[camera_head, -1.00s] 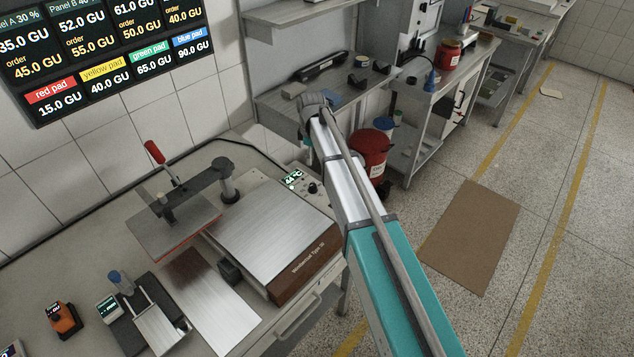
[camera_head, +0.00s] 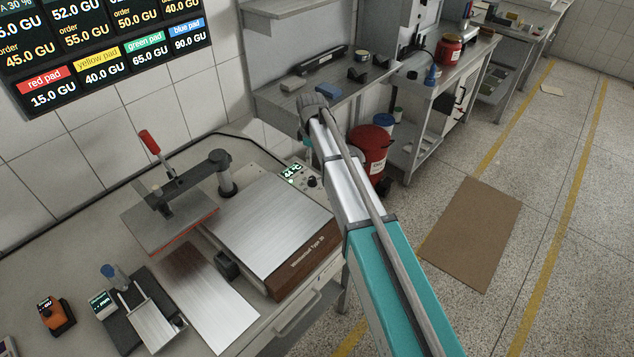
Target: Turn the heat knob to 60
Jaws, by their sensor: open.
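The heat press (camera_head: 262,224) stands on the bench at the left, with a brushed metal plate and a brown front. Its small lit display (camera_head: 291,173) reads what looks like 44 °C. A black knob (camera_head: 312,181) sits on the panel beside the display, close to my arm; its pointer is too small to read. My arm reaches up from the bottom right, and its wrist end is just above and right of the panel. My gripper is not visible; it is hidden behind or below the wrist.
The press's swing arm with a red handle (camera_head: 149,142) is turned aside to the left. A metal sheet (camera_head: 210,300), a small orange device (camera_head: 55,316) and a gauge stand lie on the bench. A red bin (camera_head: 370,150) stands behind my arm. The floor at right is open around a brown mat (camera_head: 472,233).

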